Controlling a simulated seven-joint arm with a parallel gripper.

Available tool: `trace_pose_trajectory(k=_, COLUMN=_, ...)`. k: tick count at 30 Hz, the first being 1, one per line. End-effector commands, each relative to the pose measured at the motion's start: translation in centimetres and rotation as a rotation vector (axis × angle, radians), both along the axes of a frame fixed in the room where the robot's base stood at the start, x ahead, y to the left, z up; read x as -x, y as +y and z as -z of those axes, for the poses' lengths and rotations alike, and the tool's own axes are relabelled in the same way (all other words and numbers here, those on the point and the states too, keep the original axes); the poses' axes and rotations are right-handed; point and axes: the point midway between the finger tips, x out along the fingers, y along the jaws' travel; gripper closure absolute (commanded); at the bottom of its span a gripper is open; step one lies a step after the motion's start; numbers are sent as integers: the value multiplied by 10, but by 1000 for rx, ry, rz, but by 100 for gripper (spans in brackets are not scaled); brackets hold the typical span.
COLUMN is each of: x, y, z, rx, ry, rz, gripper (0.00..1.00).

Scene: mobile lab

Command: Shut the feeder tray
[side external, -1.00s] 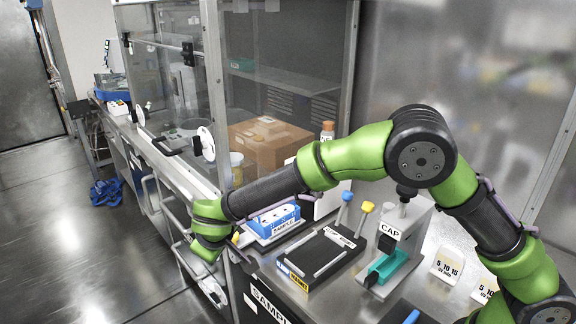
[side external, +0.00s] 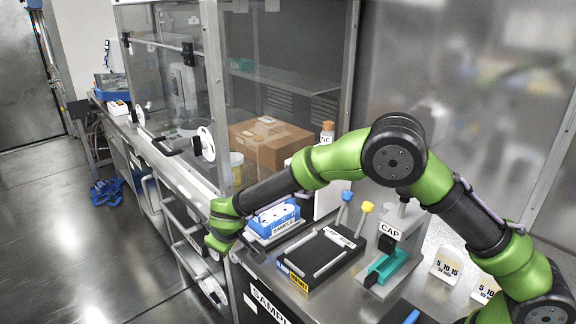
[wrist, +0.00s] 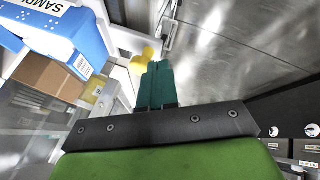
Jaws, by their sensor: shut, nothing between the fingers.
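The feeder tray (side external: 284,234) appears to be the light grey tray under the blue rack marked SAMPLE (side external: 272,218), beside a white housing (side external: 331,200). In the wrist view the blue rack (wrist: 72,28) fills the upper left. A yellow knob or handle (wrist: 146,57) stands beside it. My gripper (wrist: 158,66) is shut and empty, its teal fingertips right by the yellow piece; I cannot tell whether they touch. In the side view my green wrist hides the fingers and the tray's near left end.
A black plate with two rails (side external: 320,256) lies right of the tray. Behind it stand a blue-topped and a yellow-topped peg (side external: 362,211) and the CAP press (side external: 395,245). A glass enclosure (side external: 170,80) with a cardboard box (side external: 268,143) is behind.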

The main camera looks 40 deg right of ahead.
Motion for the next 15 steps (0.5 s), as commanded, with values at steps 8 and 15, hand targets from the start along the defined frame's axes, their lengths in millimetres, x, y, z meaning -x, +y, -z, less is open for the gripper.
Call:
trace_pose_trajectory(k=8, x=0, y=-37, z=0, rx=2, ry=1, rz=7, gripper=100)
trace_pose_trajectory(k=15, x=1, y=-92, z=0, rx=1, ry=3, rz=9, gripper=100)
